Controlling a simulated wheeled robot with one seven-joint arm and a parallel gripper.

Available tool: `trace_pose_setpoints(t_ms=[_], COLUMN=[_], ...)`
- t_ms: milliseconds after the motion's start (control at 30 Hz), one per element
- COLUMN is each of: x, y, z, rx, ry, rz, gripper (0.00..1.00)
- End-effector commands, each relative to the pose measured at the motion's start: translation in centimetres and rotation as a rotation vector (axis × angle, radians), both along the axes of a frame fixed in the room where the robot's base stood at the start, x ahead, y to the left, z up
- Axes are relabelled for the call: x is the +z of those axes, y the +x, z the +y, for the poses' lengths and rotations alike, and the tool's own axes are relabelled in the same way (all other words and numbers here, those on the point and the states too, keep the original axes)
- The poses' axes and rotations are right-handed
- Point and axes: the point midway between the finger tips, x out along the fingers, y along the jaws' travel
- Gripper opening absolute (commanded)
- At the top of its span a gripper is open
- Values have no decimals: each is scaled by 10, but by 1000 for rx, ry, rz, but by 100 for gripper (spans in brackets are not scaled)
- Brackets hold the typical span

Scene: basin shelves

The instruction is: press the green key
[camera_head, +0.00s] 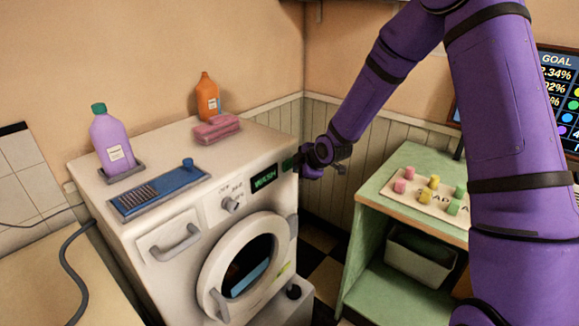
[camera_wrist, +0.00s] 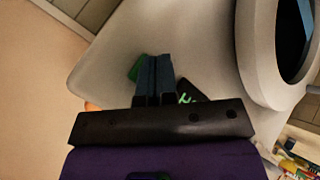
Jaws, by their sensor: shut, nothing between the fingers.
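The green key (camera_head: 287,164) is on the front of the white washing machine (camera_head: 185,205), at its upper right corner beside the lit display (camera_head: 264,178). My gripper (camera_head: 297,161) is at that corner, with its fingers pointing at the panel by the key. In the wrist view the two dark fingers of my gripper (camera_wrist: 153,62) are together with nothing between them. The green key (camera_wrist: 135,68) shows just left of the fingertips, partly hidden behind them. I cannot tell whether the fingers touch it. Part of the display (camera_wrist: 188,92) shows to their right.
A purple bottle (camera_head: 111,143), a blue board (camera_head: 158,191), pink sponges (camera_head: 216,129) and an orange bottle (camera_head: 207,98) stand on the machine. A green shelf (camera_head: 390,240) with coloured blocks is at the right. A narrow floor gap (camera_head: 322,237) separates it from the machine.

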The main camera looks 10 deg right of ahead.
Motion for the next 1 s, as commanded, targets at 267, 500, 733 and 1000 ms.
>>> trace_pose_setpoints(t_ms=[267, 500, 733, 1000], x=[0, 0, 0, 1], y=[-5, -7, -22, -40], z=[-4, -5, -17, -30], rx=[0, 0, -2, -1], ry=[0, 0, -1, -1], rz=[-1, -1, 1, -1], gripper=[0, 0, 0, 0])
